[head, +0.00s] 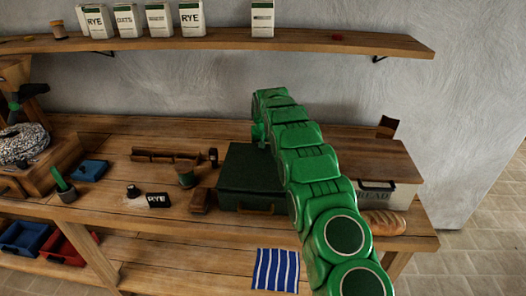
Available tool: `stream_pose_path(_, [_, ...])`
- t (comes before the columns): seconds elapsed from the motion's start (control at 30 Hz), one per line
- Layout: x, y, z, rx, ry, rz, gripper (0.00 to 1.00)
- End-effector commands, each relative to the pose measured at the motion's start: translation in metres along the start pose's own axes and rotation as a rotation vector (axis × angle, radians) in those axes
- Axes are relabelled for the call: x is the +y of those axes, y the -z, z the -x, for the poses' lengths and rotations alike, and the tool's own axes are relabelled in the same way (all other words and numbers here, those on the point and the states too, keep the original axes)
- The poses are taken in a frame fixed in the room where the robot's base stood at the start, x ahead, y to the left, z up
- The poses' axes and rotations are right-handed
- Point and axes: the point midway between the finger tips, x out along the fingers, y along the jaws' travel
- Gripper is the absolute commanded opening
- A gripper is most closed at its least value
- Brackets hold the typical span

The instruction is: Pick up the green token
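I cannot make out a green token in the head view. It may be hidden or too small to tell. My green arm rises from the lower right and crosses in front of the bench (120,135). Its far end bends down above the back of a dark green box (240,165). My gripper's fingers do not show, so I cannot see whether they hold anything.
A high shelf (220,44) with labelled packets runs along the wall. A striped cloth (276,269), red bin (66,253) and blue bin (22,238) sit below.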

Motion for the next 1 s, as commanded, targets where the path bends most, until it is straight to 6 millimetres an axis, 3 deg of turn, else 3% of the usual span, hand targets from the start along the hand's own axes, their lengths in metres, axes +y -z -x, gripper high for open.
stream_pose_path(0.17, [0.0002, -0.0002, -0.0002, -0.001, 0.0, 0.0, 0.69])
stream_pose_path(0.57, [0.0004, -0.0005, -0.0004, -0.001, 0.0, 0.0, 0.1])
stream_pose_path(1.0, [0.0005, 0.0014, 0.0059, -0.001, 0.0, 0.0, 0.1])
